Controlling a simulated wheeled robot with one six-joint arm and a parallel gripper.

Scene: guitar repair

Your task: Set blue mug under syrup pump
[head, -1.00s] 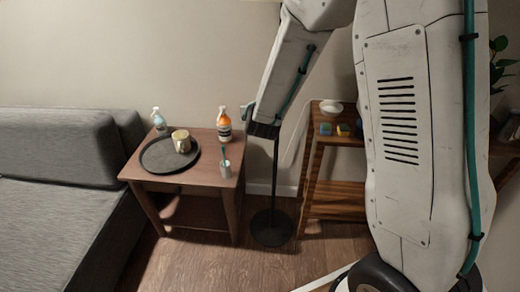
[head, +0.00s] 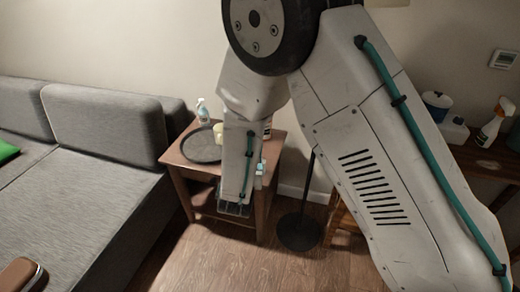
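No blue mug can be made out for certain. A pale mug (head: 218,132) stands on the round dark tray (head: 190,147) on the brown side table (head: 187,170), mostly hidden by my arm. A clear light-blue pump bottle (head: 203,112) stands behind the tray. A second bottle (head: 267,130) shows only in part at the right edge of my arm; its pump is hidden. A small bluish cup (head: 261,167) also peeks out beside my arm. My forearm hangs down in front of the table; its lower end is dark, and my gripper's fingers cannot be seen.
A grey sofa (head: 95,125) fills the left. A lamp base (head: 298,232) stands on the floor right of the table. A dark-blue pot (head: 436,100) and a spray bottle (head: 492,125) stand at the right on a brown surface. A brown rounded object (head: 20,275) is at lower left.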

